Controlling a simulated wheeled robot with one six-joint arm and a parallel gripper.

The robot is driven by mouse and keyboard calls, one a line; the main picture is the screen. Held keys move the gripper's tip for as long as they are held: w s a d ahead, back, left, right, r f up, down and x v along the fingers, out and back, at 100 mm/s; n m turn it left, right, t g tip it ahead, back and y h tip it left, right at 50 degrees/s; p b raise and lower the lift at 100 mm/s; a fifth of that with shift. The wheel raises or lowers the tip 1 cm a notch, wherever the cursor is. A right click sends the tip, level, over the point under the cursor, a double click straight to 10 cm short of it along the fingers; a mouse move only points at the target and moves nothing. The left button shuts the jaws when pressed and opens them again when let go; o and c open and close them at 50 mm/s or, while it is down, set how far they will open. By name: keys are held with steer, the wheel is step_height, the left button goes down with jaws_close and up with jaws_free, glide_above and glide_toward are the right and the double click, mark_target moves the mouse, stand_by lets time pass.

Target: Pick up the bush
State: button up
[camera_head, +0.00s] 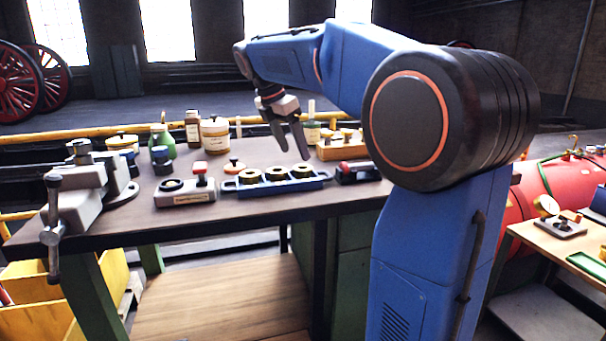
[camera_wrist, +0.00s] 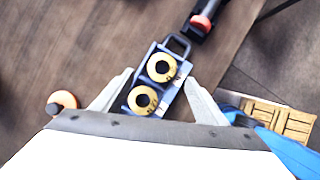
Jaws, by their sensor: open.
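The task's bush is most likely one of the brass rings in the blue tray (camera_head: 277,187); I cannot tell which one is meant. In the head view the rings sit in a row, with one at the left (camera_head: 249,175) and one at the right (camera_head: 304,171). In the wrist view two rings show in the tray, an upper one (camera_wrist: 161,67) and a lower one (camera_wrist: 143,100). My gripper (camera_head: 294,153) is open and empty above the tray. In the wrist view its fingers (camera_wrist: 159,78) lie on either side of the tray. My wrist hides the tray's near end there.
A grey block with a red-topped part (camera_head: 185,192) stands left of the tray. A red-handled tool (camera_head: 357,172) lies at its right. A vise (camera_head: 85,195) is at the bench's left end; bottles and jars, including a cream jar (camera_head: 215,136), stand behind.

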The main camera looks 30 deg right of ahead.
mark_target(303, 174)
steer(key=shift+x, duration=2.9)
steer(key=shift+s, duration=0.15)
steer(key=c, duration=1.4)
steer(key=shift+r, duration=0.1)
